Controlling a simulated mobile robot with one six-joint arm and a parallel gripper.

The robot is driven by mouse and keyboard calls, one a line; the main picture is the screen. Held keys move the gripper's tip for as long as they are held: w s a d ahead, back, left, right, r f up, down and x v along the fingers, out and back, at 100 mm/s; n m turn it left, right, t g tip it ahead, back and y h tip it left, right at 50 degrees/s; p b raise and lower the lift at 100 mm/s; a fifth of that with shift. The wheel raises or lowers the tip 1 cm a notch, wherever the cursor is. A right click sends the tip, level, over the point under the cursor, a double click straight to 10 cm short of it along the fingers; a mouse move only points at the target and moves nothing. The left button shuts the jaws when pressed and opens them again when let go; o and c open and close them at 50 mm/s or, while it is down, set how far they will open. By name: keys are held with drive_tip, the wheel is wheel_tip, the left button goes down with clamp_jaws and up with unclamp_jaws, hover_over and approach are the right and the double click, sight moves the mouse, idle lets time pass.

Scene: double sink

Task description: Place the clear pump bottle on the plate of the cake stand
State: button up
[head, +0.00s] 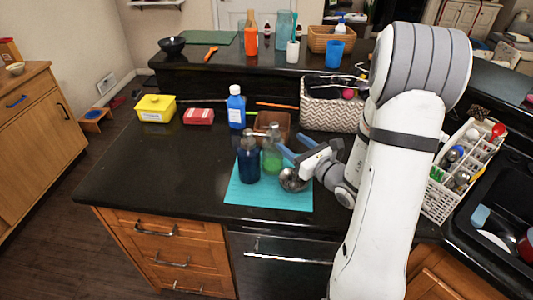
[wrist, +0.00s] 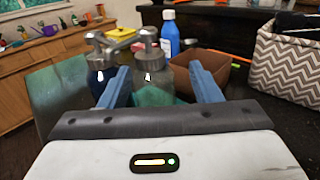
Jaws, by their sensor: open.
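The clear pump bottle (head: 271,158) stands upright on the teal mat (head: 240,195), looking greenish, with a grey pump head. In the wrist view the clear pump bottle (wrist: 152,82) shows between my two blue fingers. My gripper (head: 279,143) is open, its fingertips close to the bottle's upper part; I cannot tell whether they touch it. It also shows in the wrist view (wrist: 160,80). A dark blue pump bottle (head: 248,162) stands just left of the clear one. I cannot make out a cake stand for certain.
A round metal item (head: 291,180) sits on the mat beside the clear bottle. Behind are a brown box (head: 283,119), a blue bottle (head: 236,108) and a zigzag basket (head: 325,115). A yellow tub (head: 155,109) stands farther left. The counter's left front is clear.

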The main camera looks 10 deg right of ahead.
sight(279, 138)
drive_tip(key=p+x, duration=0.1)
drive_tip(key=x, duration=0.1)
drive_tip(key=p+x, duration=0.1)
drive_tip(key=x, duration=0.2)
drive_tip(key=a+x, duration=0.1)
drive_tip(key=x, duration=0.1)
drive_tip(key=shift+w+a+f+p, duration=0.15)
drive_tip(key=shift+a+p, duration=0.1)
drive_tip(key=shift+p, duration=0.15)
drive_tip(key=shift+c, duration=0.4)
clamp_jaws()
